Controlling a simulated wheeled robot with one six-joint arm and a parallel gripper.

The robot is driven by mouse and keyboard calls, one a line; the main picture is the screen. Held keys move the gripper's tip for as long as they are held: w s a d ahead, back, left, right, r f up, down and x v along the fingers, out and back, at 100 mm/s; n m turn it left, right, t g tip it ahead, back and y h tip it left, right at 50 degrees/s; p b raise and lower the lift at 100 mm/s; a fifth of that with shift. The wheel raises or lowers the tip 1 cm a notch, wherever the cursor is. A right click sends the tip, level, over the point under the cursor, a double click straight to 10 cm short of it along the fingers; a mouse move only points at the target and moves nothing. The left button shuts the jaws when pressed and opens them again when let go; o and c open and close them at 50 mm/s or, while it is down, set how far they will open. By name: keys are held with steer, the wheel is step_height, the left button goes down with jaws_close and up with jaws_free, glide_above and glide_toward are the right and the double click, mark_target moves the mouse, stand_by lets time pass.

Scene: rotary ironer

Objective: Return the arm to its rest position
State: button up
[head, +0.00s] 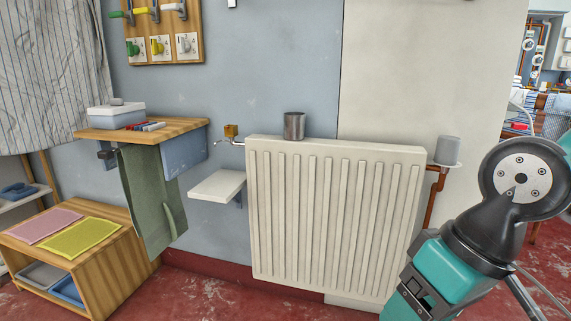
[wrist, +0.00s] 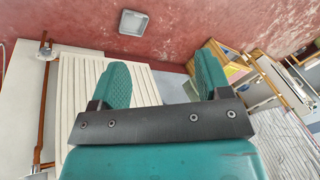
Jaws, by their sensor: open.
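In the wrist view my gripper (wrist: 162,88) shows two teal textured fingers standing well apart, with nothing between them. Past the fingers are the radiator, the wall and the red floor. In the head view my arm fills the lower right, in front of the wall to the right of the radiator (head: 335,210). My gripper is outside the head view. The radiator also shows in the wrist view (wrist: 82,100), left of and behind the left finger.
A metal cup (head: 294,126) stands on the radiator's top. A copper pipe (head: 432,200) with a valve is at its right end. A small white shelf (head: 217,186), a wooden shelf (head: 180,133) with a hanging green cloth (head: 150,200), and a wooden bench (head: 110,270) are to the left.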

steer(key=s+r+n+p, duration=0.1)
steer(key=s+r+p, duration=0.1)
steer(key=r+p, duration=1.6)
steer(key=s+r+p, duration=0.2)
steer(key=r+p, duration=1.6)
steer(key=shift+s+r+n+g, duration=0.15)
steer(key=shift+r+n+g, duration=0.15)
steer(key=shift+n, duration=0.1)
